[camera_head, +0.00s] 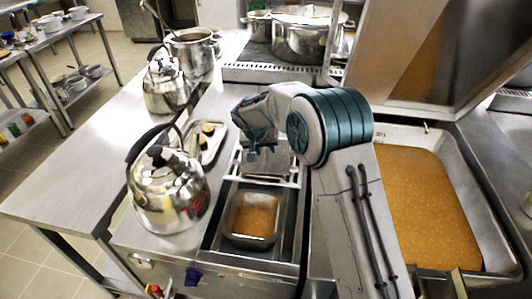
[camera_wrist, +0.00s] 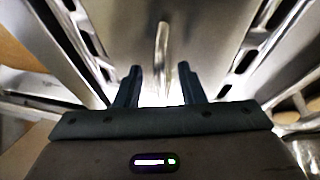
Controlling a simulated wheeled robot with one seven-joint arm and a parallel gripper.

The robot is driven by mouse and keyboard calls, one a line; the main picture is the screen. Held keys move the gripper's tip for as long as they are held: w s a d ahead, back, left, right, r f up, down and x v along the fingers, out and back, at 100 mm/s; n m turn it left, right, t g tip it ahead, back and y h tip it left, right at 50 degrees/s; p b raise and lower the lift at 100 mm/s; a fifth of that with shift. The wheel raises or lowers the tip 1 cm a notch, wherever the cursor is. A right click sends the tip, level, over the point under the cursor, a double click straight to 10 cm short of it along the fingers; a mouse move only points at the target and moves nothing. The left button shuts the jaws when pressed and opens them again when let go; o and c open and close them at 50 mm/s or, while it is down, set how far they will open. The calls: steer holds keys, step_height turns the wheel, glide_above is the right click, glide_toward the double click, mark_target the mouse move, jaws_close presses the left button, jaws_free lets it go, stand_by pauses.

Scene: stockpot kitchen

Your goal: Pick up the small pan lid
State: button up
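In the wrist view a shiny flat metal surface, likely the small pan lid (camera_wrist: 205,40), fills the middle. A narrow upright metal handle (camera_wrist: 162,45) shows on it, just ahead of my gripper. My gripper (camera_wrist: 160,70) has its two dark fingers apart, with a bright gap between them; it is open and holds nothing visible. The handle lines up with the gap, but I cannot tell whether it reaches between the fingers. In the head view a grey metal plate (camera_head: 275,164) lies below my wrist, behind the small pan; my arm hides part of it.
A small pan of orange food (camera_head: 252,219) sits in the counter well. A kettle (camera_head: 168,190) stands close on the left, with a tray (camera_head: 208,142) behind it. A large pan of orange food (camera_head: 425,205) is on the right. Stockpots (camera_head: 300,40) stand at the back.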

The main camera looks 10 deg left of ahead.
steer(key=shift+w+d+f, duration=0.1)
steer(key=shift+w+f, duration=0.15)
steer(key=shift+f, duration=0.4)
jaws_close()
steer(key=shift+r, duration=0.1)
steer(key=shift+r, duration=0.6)
step_height(320, 180, up, 3)
steer(key=shift+f+b, duration=0.1)
steer(key=shift+b, duration=0.45)
steer(key=w+d+r+b, duration=0.1)
steer(key=w+d+r, duration=0.2)
steer(key=d+r, duration=0.4)
steer(key=d, duration=0.4)
steer(key=shift+w+b, duration=0.2)
steer(key=shift+b, duration=0.2)
